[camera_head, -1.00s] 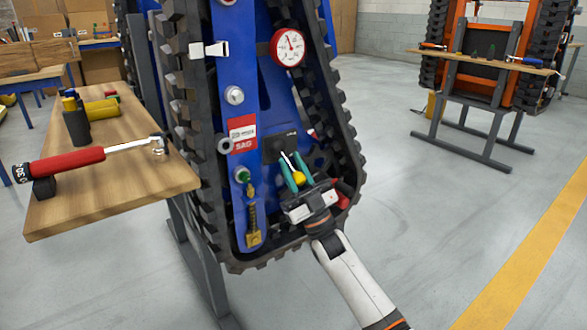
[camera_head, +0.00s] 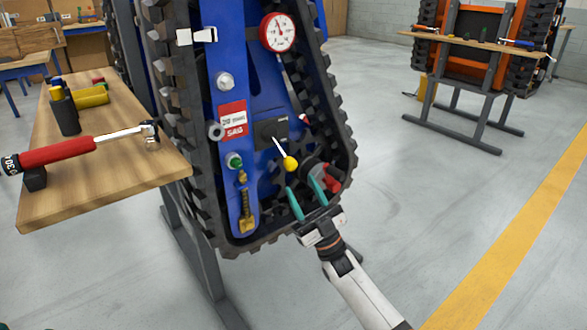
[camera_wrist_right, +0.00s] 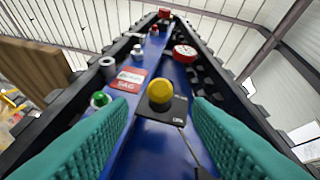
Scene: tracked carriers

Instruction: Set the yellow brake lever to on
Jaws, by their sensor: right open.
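The brake lever is a thin pale rod with a yellow ball knob (camera_head: 290,162). It rises from a dark plate (camera_head: 266,130) on the blue carrier frame (camera_head: 235,70) and slants down to the right in the head view. My right gripper (camera_head: 302,190) is open and empty, its teal fingers just below the knob and apart from it. In the right wrist view the yellow knob (camera_wrist_right: 160,92) shows ahead, between the two spread fingers. The markings on the plate are too small to read. My left gripper is not in view.
The black track surrounds the blue frame. A gauge (camera_head: 277,33), a green-capped fitting (camera_head: 234,160), a brass part (camera_head: 247,222) and a red-handled part (camera_head: 331,178) sit near the lever. A wooden bench (camera_head: 110,175) holds a torque wrench (camera_head: 60,153) at left.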

